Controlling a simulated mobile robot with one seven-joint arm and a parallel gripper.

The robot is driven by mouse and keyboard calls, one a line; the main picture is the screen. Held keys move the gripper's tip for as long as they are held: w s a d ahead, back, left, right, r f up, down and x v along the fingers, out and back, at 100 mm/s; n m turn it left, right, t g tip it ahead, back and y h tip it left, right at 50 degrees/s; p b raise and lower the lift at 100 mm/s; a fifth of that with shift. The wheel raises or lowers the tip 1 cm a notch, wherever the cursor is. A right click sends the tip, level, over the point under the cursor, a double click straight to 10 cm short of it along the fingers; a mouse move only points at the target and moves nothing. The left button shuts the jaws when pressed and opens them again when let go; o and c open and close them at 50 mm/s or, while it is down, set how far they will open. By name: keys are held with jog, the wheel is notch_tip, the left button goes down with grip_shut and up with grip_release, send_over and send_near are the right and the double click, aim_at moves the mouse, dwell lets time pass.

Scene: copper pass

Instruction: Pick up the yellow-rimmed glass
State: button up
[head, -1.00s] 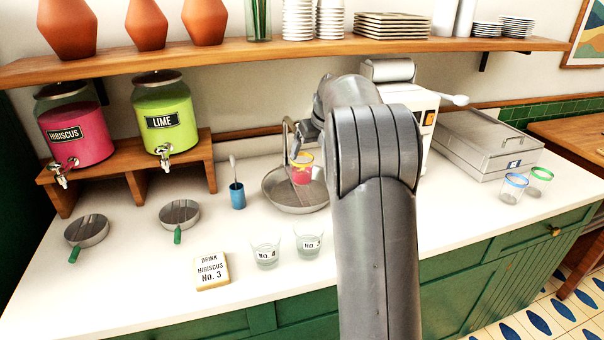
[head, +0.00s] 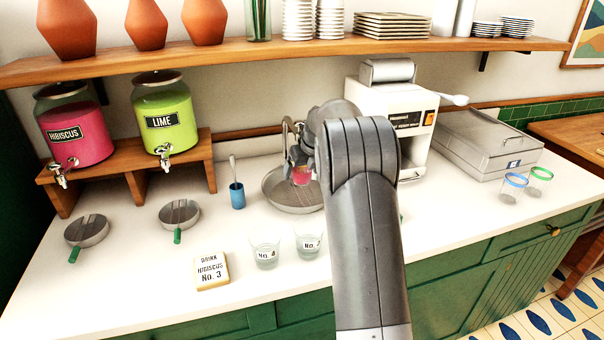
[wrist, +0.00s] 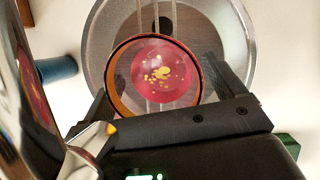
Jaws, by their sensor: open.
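The yellow-rimmed glass (head: 301,176) holds a pink-red drink and stands upright in the round metal basin (head: 286,205) under a thin tap. In the wrist view the glass (wrist: 155,76) shows from above, its rim looking orange, with yellow bits in the red liquid. My gripper (wrist: 163,95) is open, with one dark finger on each side of the glass. I cannot tell whether either finger touches it. In the head view my gripper (head: 299,157) is at the glass, and my arm partly hides the basin's right side.
Two clear glasses (head: 265,252) with number labels and a drink card (head: 211,271) stand at the front. A blue cup (head: 237,195) with a spoon is left of the basin. A white machine (head: 392,110) stands behind my arm. Blue-rimmed (head: 513,187) and green-rimmed (head: 540,179) glasses stand at right.

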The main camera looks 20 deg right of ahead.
jog(key=shift+c, duration=0.5)
jog(key=c, duration=1.2)
jog(key=shift+o, duration=0.2)
jog(key=shift+r, duration=0.2)
jog(key=shift+r, duration=0.5)
jog(key=s+d, duration=0.3)
jog(key=s, duration=0.5)
notch_tip(320, 180, up, 14)
jog(key=shift+w+f, duration=0.2)
jog(key=shift+w, duration=0.05)
jog(key=shift+a, duration=0.1)
